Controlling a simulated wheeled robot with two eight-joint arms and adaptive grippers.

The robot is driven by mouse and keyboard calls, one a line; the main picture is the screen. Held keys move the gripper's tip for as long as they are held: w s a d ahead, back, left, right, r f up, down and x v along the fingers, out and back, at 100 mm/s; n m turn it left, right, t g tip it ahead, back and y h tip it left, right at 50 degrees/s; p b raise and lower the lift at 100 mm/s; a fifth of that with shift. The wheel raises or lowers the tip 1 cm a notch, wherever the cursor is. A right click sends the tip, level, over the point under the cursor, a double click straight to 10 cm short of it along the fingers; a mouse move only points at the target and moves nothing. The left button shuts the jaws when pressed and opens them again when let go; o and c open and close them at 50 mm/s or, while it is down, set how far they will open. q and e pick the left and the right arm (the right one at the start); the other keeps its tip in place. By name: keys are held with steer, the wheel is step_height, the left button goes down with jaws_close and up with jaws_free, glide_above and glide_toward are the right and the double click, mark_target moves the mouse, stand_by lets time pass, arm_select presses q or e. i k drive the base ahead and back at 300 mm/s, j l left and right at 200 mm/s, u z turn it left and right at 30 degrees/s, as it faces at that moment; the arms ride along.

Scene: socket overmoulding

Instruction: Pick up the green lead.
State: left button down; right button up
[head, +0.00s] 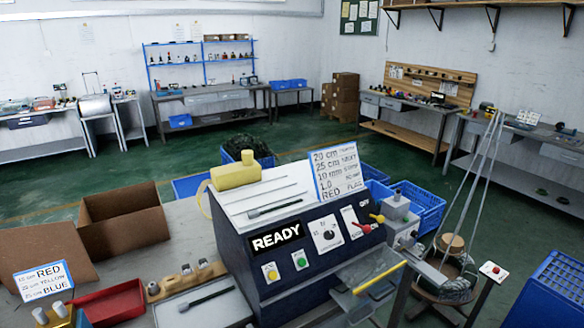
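I cannot make out a green lead in the head view. A dark blue machine (270,285) with a lit READY display (276,238) stands at the front centre. Its sloped white top carries a dark-handled tool (272,208) and thin rods. A coil of pale and dark strands (458,285) sits on a stand at the right, with strands rising from it. Neither of my grippers shows in this view.
On the front table are a red tray (112,305), a grey tray (205,308), a wooden block with small parts (187,280) and a brown open box (122,217). Blue crates (415,205) stand behind the machine. The green floor (110,175) beyond is mostly clear.

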mark_target(181, 308)
steer(key=i+j+u, duration=0.15)
steer(key=j+u, duration=0.2)
steer(key=i+j+u, duration=0.2)
steer(key=u, duration=0.15)
steer(key=j+z, duration=0.15)
steer(key=z, duration=1.05)
